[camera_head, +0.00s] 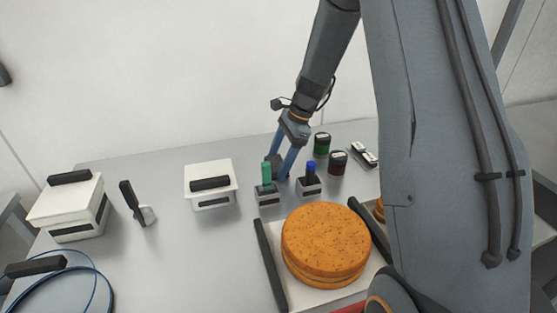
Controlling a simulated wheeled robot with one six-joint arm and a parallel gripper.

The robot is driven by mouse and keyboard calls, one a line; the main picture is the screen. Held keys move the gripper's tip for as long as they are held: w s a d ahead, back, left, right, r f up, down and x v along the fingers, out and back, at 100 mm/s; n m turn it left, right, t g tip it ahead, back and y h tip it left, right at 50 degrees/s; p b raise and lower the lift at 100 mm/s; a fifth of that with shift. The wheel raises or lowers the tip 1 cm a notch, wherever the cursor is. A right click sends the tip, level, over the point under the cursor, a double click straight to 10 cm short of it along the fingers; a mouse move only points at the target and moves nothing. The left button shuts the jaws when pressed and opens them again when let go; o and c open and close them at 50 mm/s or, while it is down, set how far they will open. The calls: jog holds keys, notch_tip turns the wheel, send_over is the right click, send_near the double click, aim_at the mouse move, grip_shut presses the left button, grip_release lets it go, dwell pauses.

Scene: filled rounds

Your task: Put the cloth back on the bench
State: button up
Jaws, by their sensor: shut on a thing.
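My gripper (279,172) reaches down over the grey bench (160,250), towards its back. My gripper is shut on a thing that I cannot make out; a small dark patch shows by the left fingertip. I cannot pick out a cloth anywhere in view. My arm hides much of the right side.
A round orange-brown cake (325,241) sits on a tray with dark handles (270,264). Two white lidded boxes (211,183) (71,211), a dark-handled tool (133,203), jars (338,163) (321,144) and a blue cable loop (95,283) stand around. The bench's middle left is clear.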

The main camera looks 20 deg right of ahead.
jog(key=shift+f, duration=0.15)
jog(key=o, duration=1)
jog(key=b+v, duration=0.3)
jog(key=v, duration=0.9)
